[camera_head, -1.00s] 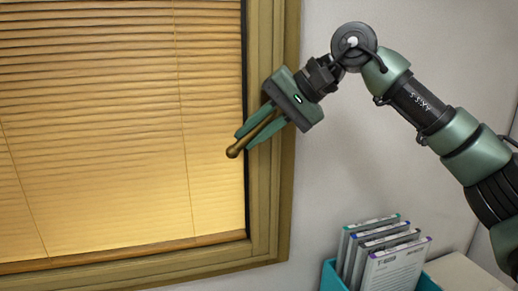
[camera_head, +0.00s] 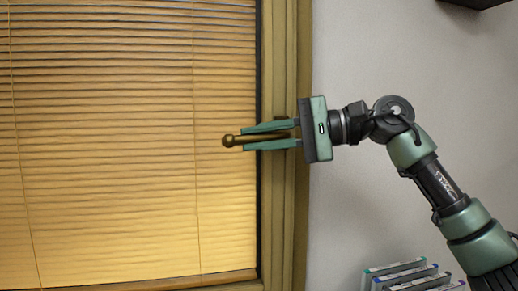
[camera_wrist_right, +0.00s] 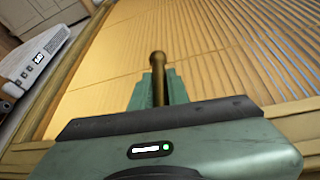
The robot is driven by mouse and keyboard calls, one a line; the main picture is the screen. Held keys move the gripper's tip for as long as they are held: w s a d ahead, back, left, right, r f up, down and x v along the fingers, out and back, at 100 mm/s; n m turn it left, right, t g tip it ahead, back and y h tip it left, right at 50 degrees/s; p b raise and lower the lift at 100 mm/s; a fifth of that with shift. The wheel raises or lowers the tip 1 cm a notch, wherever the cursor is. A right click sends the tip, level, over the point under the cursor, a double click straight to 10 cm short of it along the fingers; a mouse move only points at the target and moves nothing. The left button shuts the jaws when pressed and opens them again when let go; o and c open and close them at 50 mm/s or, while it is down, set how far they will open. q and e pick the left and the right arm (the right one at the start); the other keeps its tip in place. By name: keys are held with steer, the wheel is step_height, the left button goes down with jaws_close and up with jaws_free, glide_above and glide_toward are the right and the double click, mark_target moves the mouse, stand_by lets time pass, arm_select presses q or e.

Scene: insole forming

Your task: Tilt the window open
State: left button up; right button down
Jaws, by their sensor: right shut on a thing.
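The window (camera_head: 110,150) fills the left of the head view, with a yellow-brown frame (camera_head: 285,60) and a lowered blind. Its brass handle (camera_head: 231,141) points left, about horizontal, with its knob end past the fingertips. My right gripper (camera_head: 270,137) comes in from the right and is shut on the handle, one finger above and one below. In the right wrist view the handle (camera_wrist_right: 158,62) stands between the two green fingers. The handle's base is hidden behind the gripper. My left gripper is not in view.
Several upright folders (camera_head: 405,272) stand at the bottom right below my right arm. A dark object (camera_head: 478,3) is at the top right. A white device (camera_wrist_right: 35,55) shows in the wrist view.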

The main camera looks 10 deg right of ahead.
stand_by(0.3)
steer(key=s+f+n+b, duration=0.1)
steer(key=s+b, duration=0.5)
steer(key=shift+s+f+t+y, duration=0.3)
steer(key=c, duration=1.5)
jaws_free()
steer(key=shift+w+d, duration=0.1)
steer(key=shift+o, duration=0.7)
steer(key=shift+w+f, duration=0.1)
steer(key=shift+w, duration=0.25)
steer(key=b+v, duration=0.1)
steer(key=v, duration=0.6)
steer(key=shift+s+d, duration=0.2)
steer(key=shift+d, duration=0.15)
